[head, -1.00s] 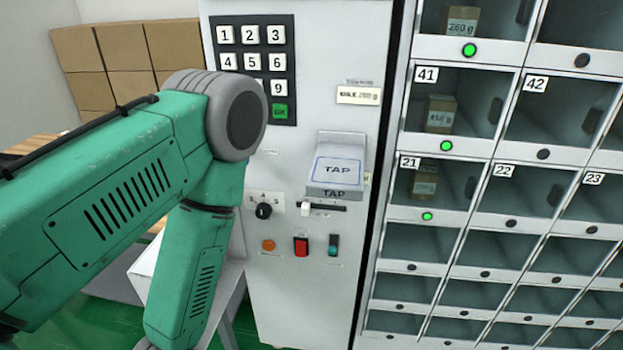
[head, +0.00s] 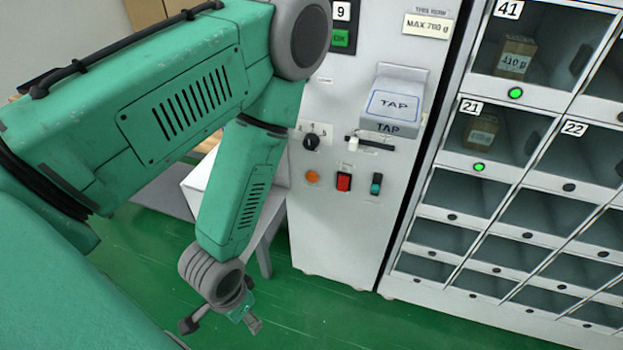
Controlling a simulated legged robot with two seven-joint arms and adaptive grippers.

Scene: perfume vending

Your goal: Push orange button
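The round orange button (head: 312,177) sits low on the white machine's front panel (head: 335,225), left of a red rocker switch (head: 344,182) and a small teal switch (head: 376,184). Nothing covers the button in the head view. My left arm comes in from the left and bends down at the elbow. My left gripper (head: 250,322) hangs low over the green floor, below and left of the button and apart from it. It is small and partly hidden by its wrist, so I cannot tell whether it is open. My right gripper is not in view.
A black knob (head: 311,142), a slider (head: 353,142) and a TAP reader (head: 393,104) sit above the button. A locker grid (head: 480,210) stands at right. A white stand (head: 200,183) is behind my forearm. Green floor (head: 320,310) is clear in front.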

